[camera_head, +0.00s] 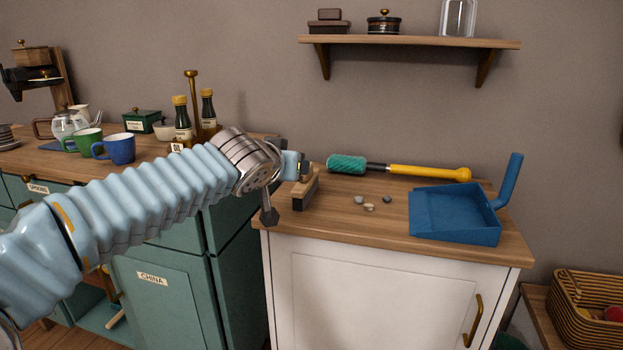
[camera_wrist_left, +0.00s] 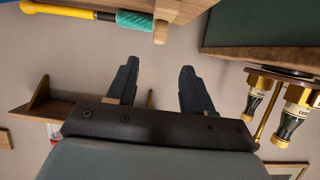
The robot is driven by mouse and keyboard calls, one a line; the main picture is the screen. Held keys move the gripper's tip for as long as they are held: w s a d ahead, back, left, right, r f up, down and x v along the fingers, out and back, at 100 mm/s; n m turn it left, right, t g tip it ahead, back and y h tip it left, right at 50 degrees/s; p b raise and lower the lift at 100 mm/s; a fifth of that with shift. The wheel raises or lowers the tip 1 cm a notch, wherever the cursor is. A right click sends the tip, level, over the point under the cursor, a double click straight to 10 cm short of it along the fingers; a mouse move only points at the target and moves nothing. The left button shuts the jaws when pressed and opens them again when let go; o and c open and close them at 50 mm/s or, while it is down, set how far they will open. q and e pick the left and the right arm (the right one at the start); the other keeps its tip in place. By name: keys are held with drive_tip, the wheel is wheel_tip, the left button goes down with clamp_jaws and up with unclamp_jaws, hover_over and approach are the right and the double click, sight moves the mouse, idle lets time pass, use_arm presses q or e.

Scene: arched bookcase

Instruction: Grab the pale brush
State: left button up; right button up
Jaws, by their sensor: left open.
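The pale brush (camera_head: 308,187), a light wooden block with a dark underside, sits at the left edge of the white cabinet's wooden top, partly hidden by my left gripper (camera_head: 303,168). In the left wrist view its pale end (camera_wrist_left: 160,33) appears to stick out past the counter edge, beyond the fingertips. My left gripper (camera_wrist_left: 158,72) is open, with nothing between its two dark fingers. In the head view it is at the brush's upper left, and I cannot tell whether it touches it. My right gripper is not in view.
A teal-headed brush with a yellow handle (camera_head: 430,172) lies along the back of the counter (camera_head: 345,215). Several pebbles (camera_head: 369,207) and a blue dustpan (camera_head: 450,217) are to the right. Two bottles (camera_head: 182,125) and mugs stand left. A wall shelf (camera_head: 410,41) hangs above.

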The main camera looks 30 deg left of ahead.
sight(301, 184)
use_arm(q)
drive_tip(key=p+x, duration=0.1)
drive_tip(key=x, duration=0.7)
drive_tip(key=shift+w, duration=0.25)
drive_tip(key=p+x, duration=0.1)
drive_tip(key=x, duration=0.4)
drive_tip(key=shift+w, duration=0.2)
drive_tip(key=shift+c, duration=0.3)
clamp_jaws()
